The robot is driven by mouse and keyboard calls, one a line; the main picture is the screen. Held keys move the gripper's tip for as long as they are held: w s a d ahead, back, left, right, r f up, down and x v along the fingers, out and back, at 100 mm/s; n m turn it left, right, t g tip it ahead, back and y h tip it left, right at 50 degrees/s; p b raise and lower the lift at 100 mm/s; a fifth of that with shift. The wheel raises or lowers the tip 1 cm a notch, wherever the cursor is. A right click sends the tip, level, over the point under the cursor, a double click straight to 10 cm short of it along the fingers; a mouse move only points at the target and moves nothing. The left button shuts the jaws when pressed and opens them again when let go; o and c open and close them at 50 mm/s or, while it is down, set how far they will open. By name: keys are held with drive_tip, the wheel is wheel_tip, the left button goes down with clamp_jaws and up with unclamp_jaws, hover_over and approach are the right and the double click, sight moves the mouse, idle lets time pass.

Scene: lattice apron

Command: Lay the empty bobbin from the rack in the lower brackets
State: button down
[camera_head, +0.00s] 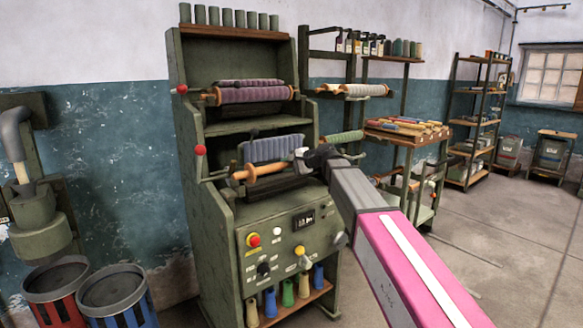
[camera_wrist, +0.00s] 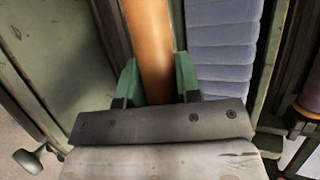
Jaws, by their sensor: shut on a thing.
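The empty bobbin, a bare orange-brown wooden spool (camera_head: 262,172), is in front of the lower part of the green machine (camera_head: 222,225). My gripper (camera_head: 302,162) reaches it from the right. In the wrist view the green fingers of my gripper (camera_wrist: 157,82) stand on either side of the smooth bobbin core (camera_wrist: 150,40) and are shut on it. A blue-grey wound roll (camera_head: 272,149) lies just behind the bobbin; its ribbed side (camera_wrist: 222,50) is right of the core in the wrist view. The lower brackets are largely hidden; I cannot tell whether the bobbin touches them.
A purple wound bobbin (camera_head: 252,94) lies in the machine's upper level. Red knobs (camera_head: 200,150) stick out on its left side. The rack (camera_head: 405,60) at the right holds a cream wound bobbin (camera_head: 364,90). Two bins (camera_head: 115,290) stand at lower left.

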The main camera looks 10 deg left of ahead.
drive_tip(key=shift+w+a+f, duration=0.15)
drive_tip(key=shift+w+a, duration=0.45)
drive_tip(key=shift+a, duration=0.1)
drive_tip(key=shift+w+a+f, duration=0.15)
drive_tip(key=shift+w+a, duration=0.4)
drive_tip(key=shift+a, duration=0.15)
drive_tip(key=shift+f, duration=1.9)
idle(1.0)
drive_tip(key=c, duration=0.7)
unclamp_jaws()
drive_tip(key=shift+c, duration=0.2)
drive_tip(key=shift+s+d, duration=0.1)
drive_tip(key=shift+d, duration=0.05)
drive_tip(key=v, duration=1)
drive_tip(key=shift+d, duration=0.25)
drive_tip(key=shift+s, duration=0.1)
